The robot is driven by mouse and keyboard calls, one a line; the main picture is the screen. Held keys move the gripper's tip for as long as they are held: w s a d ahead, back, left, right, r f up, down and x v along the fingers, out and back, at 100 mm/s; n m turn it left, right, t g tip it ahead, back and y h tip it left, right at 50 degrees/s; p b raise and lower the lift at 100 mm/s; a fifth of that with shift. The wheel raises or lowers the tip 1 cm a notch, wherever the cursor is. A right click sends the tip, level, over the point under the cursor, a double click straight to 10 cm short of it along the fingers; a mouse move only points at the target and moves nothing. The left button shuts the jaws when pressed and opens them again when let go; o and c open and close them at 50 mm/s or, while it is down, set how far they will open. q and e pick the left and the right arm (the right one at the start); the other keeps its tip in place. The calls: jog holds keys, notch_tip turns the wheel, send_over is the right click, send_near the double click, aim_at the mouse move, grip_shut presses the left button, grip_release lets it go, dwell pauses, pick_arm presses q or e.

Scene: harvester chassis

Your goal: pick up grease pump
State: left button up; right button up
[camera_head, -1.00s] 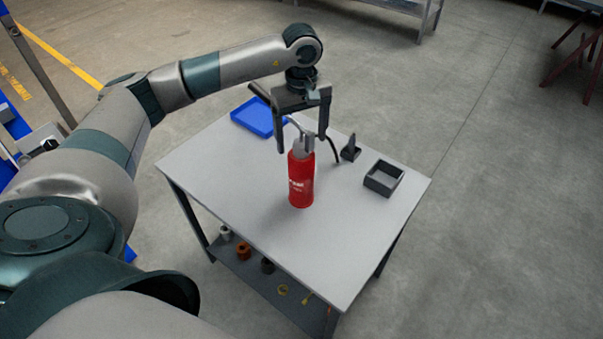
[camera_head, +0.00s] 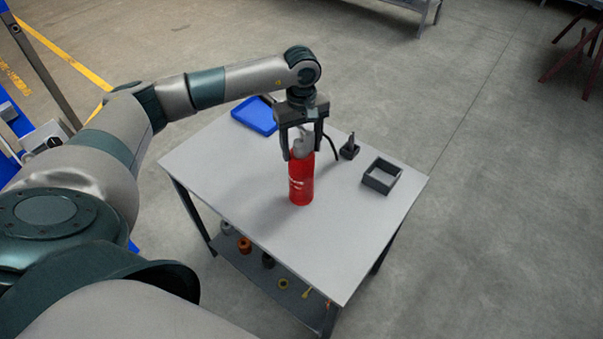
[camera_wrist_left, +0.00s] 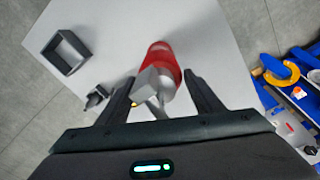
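The grease pump is a red cylinder (camera_head: 301,182) with a grey head and a dark hose, standing upright on the grey table (camera_head: 245,190). My left gripper (camera_head: 302,154) points down over it, with one finger on each side of the pump's upper part. In the left wrist view, the red body and grey head of the pump (camera_wrist_left: 163,62) lie between the two fingers (camera_wrist_left: 160,76). My right gripper is not in view.
A blue tray (camera_head: 238,118) lies at the table's back left. A small dark part (camera_head: 350,149) and an open dark square box (camera_head: 381,184) stand right of the pump. The lower shelf (camera_head: 250,271) holds several small parts. The table's front is clear.

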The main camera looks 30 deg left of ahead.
pick_arm(q)
grip_shut()
jog(key=shift+w+r, duration=0.1)
jog(key=shift+r, duration=0.1)
jog(key=shift+r+b, duration=0.4)
jog(key=shift+b, duration=0.05)
jog(key=shift+r+b, duration=0.9)
jog(key=shift+r, duration=0.65)
jog(key=s+d+r+b, duration=0.4)
jog(key=s+d+r, duration=0.3)
jog(key=s, duration=0.1)
jog(key=shift+s+d+b, duration=0.35)
jog(key=shift+d+b, duration=0.05)
